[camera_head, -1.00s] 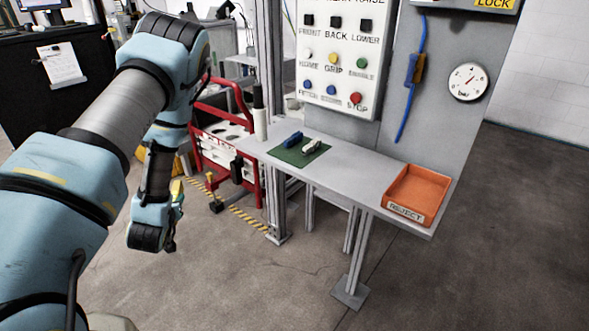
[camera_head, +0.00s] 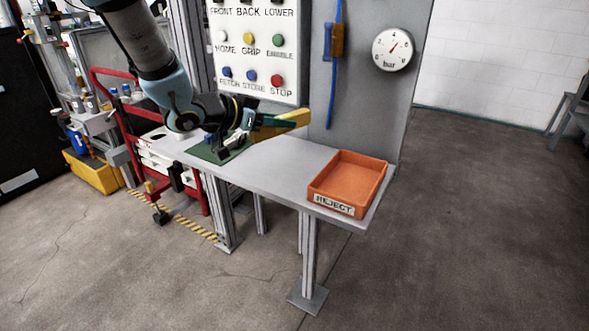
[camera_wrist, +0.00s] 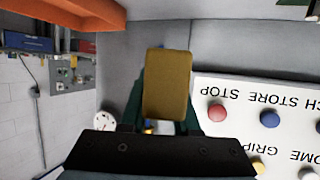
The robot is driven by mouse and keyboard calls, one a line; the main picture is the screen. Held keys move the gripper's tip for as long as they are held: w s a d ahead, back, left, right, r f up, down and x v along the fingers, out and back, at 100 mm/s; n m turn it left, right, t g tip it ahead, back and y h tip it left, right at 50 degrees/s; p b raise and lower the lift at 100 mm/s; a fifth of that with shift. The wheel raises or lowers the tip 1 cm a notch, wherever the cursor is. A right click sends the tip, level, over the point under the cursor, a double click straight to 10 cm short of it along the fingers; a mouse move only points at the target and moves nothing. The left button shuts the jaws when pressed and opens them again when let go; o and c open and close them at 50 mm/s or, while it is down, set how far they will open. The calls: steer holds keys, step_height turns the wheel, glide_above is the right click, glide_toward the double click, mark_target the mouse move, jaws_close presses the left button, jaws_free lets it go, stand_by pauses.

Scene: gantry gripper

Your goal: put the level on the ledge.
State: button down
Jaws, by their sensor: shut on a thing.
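The yellow level (camera_head: 288,120) is in my gripper (camera_head: 256,126), held above the grey ledge (camera_head: 270,167) in front of the control panel. In the head view it sticks out to the right of the fingers, its right end tilted slightly up, apart from the ledge. In the wrist view the level (camera_wrist: 167,88) shows as a yellow block between the dark green fingers of my gripper (camera_wrist: 165,105). The gripper is shut on it. Part of the level is hidden by the fingers.
An orange reject tray (camera_head: 320,197) sits at the ledge's right end. A green mat (camera_head: 205,153) with small items lies at its left, partly behind my arm. The panel with buttons (camera_head: 253,50) rises behind. Bare ledge lies between mat and tray.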

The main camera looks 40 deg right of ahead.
mark_target(289, 168)
steer(key=shift+s+d+f, duration=0.5)
steer(key=shift+s+d, duration=0.1)
step_height(289, 168, down, 4)
steer(key=shift+f, duration=2.35)
steer(key=c, duration=0.6)
jaws_free()
steer(key=shift+f, duration=0.1)
steer(key=shift+c, duration=0.2)
steer(key=shift+r, duration=0.2)
steer(key=b+v, duration=0.1)
steer(key=v, duration=1.1)
steer(key=shift+w+f, duration=0.1)
steer(key=shift+w, duration=0.05)
